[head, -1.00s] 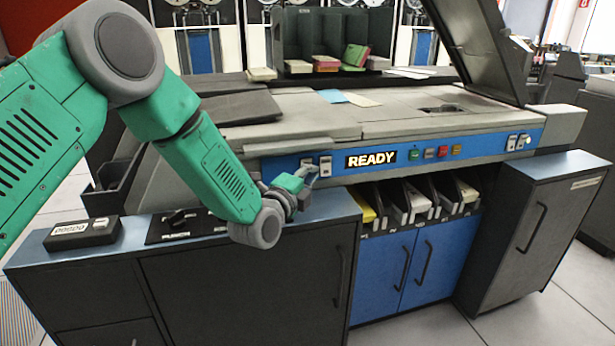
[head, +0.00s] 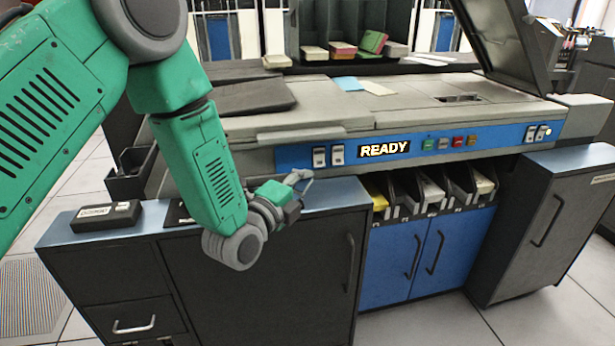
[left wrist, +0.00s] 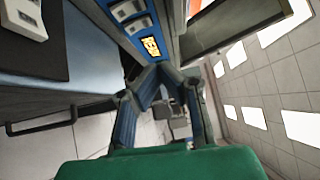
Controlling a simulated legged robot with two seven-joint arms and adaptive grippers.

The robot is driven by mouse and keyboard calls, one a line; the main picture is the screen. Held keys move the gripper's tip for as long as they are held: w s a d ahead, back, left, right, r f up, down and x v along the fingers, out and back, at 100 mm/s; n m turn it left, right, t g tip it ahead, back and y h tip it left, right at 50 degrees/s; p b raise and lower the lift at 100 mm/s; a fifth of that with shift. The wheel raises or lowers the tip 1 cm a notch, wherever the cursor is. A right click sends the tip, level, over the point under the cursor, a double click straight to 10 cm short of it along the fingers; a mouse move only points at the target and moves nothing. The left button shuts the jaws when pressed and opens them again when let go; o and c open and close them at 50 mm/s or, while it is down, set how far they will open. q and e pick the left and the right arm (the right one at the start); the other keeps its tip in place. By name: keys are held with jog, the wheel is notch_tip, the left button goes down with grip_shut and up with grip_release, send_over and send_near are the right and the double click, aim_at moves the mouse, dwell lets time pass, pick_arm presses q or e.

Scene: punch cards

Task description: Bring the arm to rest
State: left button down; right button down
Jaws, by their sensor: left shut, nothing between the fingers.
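My left arm (head: 205,165) comes in from the left in the head view, green with grey joints. My left gripper (head: 303,178) is at its end, shut and empty, over the blue-grey counter top near the front of the card machine. It is apart from the blue control panel (head: 290,158), which is behind and above it. In the left wrist view the gripper's fingers (left wrist: 160,70) meet at the tips with nothing between them. The lit READY sign (head: 384,149) is to the right of the gripper; it also shows in the left wrist view (left wrist: 151,47). My right gripper is not in view.
A small black counter box (head: 105,216) sits on the cabinet top at left. Card bins (head: 432,190) with several cards are right of the gripper, above blue doors (head: 425,255). A raised lid (head: 500,40) stands at back right. Floor is free in front.

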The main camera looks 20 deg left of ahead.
pick_arm(q)
jog(key=s+a+f+n+g+y+p, duration=0.25)
jog(key=s+f+n+g, duration=0.8)
jog(key=s+f, duration=0.9)
jog(key=s+a+f+n+g, duration=0.2)
jog(key=s+n, duration=0.3)
jog(key=s, duration=0.4)
jog(key=s+a+f+n+g+y, duration=0.1)
jog(key=s+f+n+g, duration=0.3)
jog(key=s, duration=0.5)
jog(key=shift+s+a+f+n+g+p, duration=0.35)
jog(key=shift+s+a+f+g+p, duration=0.1)
jog(key=shift+f, duration=0.1)
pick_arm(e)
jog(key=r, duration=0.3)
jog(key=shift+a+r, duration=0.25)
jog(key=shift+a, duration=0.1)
pick_arm(q)
jog(key=shift+a, duration=0.1)
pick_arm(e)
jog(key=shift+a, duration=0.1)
pick_arm(q)
jog(key=shift+w+a+f, duration=0.1)
jog(key=shift+w+a, duration=0.05)
jog(key=shift+a, duration=0.05)
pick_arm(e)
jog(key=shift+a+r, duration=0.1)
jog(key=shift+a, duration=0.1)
